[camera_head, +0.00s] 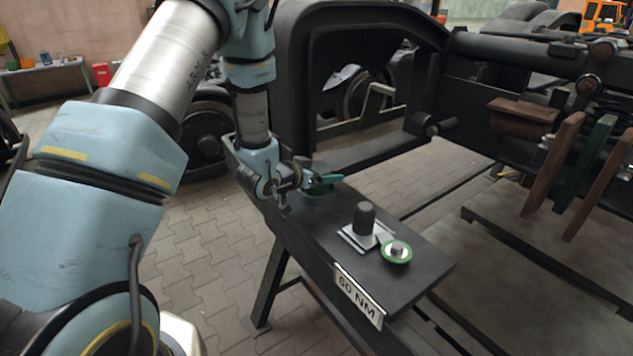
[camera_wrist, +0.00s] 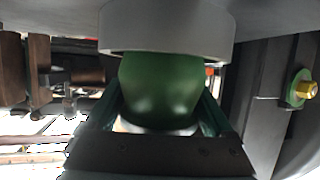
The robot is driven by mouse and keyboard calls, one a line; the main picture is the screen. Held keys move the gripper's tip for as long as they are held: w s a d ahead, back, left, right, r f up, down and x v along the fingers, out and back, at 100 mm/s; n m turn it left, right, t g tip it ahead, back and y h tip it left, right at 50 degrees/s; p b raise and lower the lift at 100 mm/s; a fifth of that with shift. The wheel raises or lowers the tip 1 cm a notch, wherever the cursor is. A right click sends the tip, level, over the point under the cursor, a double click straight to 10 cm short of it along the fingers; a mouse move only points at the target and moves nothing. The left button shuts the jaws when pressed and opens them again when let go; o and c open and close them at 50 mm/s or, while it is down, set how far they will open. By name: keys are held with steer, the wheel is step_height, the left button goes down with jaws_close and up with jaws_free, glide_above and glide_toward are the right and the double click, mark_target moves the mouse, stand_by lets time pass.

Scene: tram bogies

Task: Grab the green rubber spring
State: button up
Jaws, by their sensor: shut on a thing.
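The green rubber spring (camera_wrist: 160,88) fills the middle of the wrist view, with a grey round plate (camera_wrist: 166,32) at its upper end. My gripper (camera_head: 319,182) is at the far left end of the dark bench in the head view, its teal fingers shut on the spring. In the wrist view one finger lies on each side of the green body. In the head view the spring (camera_head: 317,193) is mostly hidden by the gripper and only dark green shows. I cannot tell whether it still touches the bench.
On the dark bench (camera_head: 424,272) stand a black cylinder (camera_head: 364,217) on a pale plate and a green-rimmed disc (camera_head: 397,252) with a bolt. A "60 NM" sign (camera_head: 358,294) hangs on its front edge. A large black bogie frame (camera_head: 300,50) rises behind.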

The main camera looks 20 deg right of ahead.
steer(key=c, duration=0.4)
steer(key=shift+r, duration=0.1)
jaws_close()
steer(key=shift+r, duration=0.1)
